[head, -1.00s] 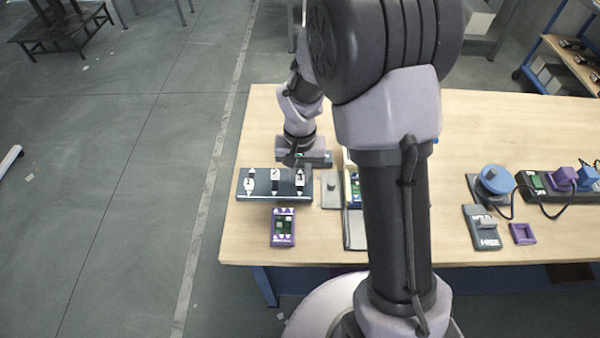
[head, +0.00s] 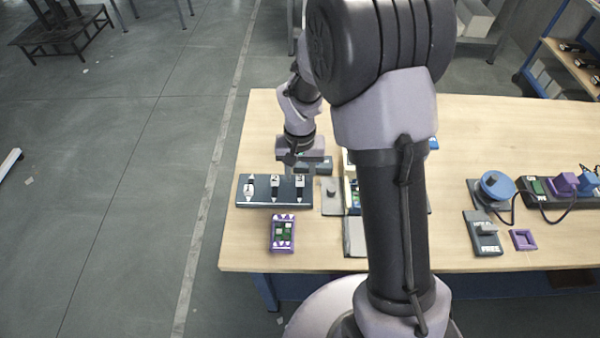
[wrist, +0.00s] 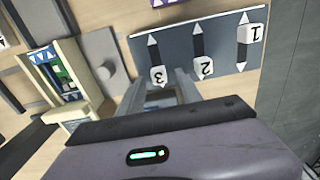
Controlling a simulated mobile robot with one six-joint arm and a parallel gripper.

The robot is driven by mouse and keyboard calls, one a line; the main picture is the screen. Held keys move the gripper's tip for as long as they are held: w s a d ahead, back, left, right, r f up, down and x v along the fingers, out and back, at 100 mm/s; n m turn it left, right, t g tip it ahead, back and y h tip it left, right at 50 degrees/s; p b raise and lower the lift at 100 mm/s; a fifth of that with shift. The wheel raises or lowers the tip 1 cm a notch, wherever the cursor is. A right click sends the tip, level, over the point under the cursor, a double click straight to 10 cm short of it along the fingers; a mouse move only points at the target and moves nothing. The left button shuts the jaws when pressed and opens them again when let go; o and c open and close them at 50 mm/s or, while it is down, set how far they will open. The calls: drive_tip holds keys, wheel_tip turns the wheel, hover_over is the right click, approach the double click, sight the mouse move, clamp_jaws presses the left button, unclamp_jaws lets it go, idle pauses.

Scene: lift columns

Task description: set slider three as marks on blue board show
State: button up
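The dark slider panel (head: 262,204) lies at the table's left and carries three sliders with white numbered knobs. Slider three's knob (head: 299,182) is the rightmost in the head view, near the far end of its track. In the wrist view, knob three (wrist: 158,77) is leftmost, at the lower end. A small board with blue and white triangles (wrist: 65,82) stands in a cream holder; my arm partly hides it in the head view (head: 352,194).
A purple board (head: 282,233) with triangles lies in front of the panel. A grey plate with a knob (head: 331,190) is right of it. A blue round device (head: 495,186) and a grey switch block (head: 482,234) lie further right.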

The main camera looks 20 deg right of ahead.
sight(300, 177)
wheel_tip(300, 177, up, 17)
drive_tip(key=p, duration=0.6)
drive_tip(key=shift+r, duration=0.2)
drive_tip(key=s+a+r+t+y+b, duration=0.1)
drive_tip(key=s+a+r+t+b, duration=0.1)
drive_tip(key=s, duration=0.8)
drive_tip(key=s+a+r+t+y+b, duration=0.1)
drive_tip(key=s+b, duration=0.4)
drive_tip(key=s, duration=0.5)
wheel_tip(300, 177, up, 2)
drive_tip(key=a+t, duration=0.1)
drive_tip(key=t, duration=0.1)
drive_tip(key=shift+a+r+m+t, duration=0.15)
drive_tip(key=shift+m+t, duration=0.25)
